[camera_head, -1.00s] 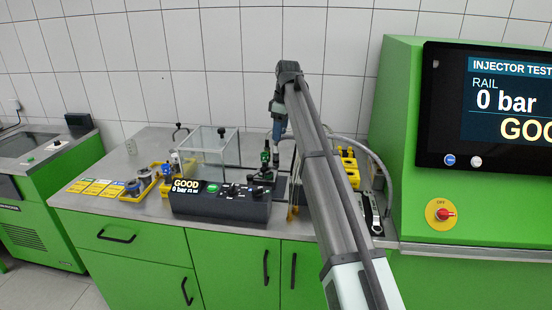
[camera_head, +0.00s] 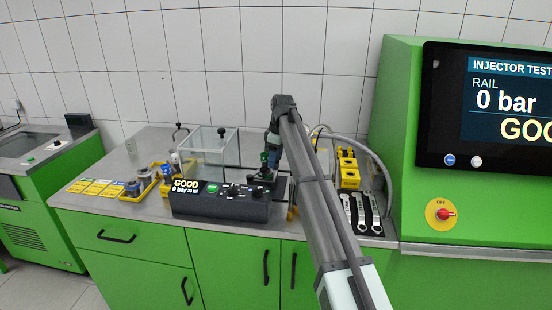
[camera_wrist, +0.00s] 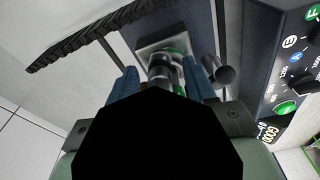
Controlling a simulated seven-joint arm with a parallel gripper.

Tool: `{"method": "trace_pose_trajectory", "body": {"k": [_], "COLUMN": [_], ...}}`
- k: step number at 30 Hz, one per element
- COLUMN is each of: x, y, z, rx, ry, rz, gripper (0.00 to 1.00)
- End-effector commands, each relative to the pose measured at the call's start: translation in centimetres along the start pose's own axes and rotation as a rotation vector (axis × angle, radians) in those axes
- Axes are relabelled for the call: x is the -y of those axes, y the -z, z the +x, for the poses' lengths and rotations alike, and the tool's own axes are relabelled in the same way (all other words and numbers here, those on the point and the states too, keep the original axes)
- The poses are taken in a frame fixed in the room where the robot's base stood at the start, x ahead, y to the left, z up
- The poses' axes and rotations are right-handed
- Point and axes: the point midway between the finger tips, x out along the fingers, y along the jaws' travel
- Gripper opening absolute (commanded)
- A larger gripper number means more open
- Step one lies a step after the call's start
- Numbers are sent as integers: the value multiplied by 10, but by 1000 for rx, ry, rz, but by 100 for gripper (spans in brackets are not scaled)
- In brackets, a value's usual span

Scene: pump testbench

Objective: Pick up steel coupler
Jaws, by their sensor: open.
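My gripper (camera_wrist: 160,68) is open in the wrist view, its two blue fingers on either side of a shiny metal cylindrical part that looks like the steel coupler (camera_wrist: 163,76). The lower end of this part is hidden by a black shape, and I cannot tell whether the fingers touch it. It stands over a grey block with a green ring (camera_wrist: 178,48).
The black control box (camera_head: 220,203) stands close in front, its knobs near my gripper in the wrist view (camera_wrist: 290,70). A clear box (camera_head: 207,152) is to the left. Yellow blocks (camera_head: 348,170), wrenches (camera_head: 362,213) and a grey hose (camera_head: 384,180) lie right.

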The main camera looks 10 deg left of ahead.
Motion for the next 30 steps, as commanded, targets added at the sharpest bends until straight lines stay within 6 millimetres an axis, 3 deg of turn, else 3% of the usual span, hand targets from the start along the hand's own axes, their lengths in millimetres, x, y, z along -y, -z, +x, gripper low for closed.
{"method": "trace_pose_trajectory", "body": {"k": [6, 23, 30], "x": [0, 0, 0], "y": [0, 0, 0], "z": [1, 1, 1], "rx": [0, 0, 0], "ry": [0, 0, 0], "rz": [0, 0, 0], "gripper": [55, 1, 0]}}
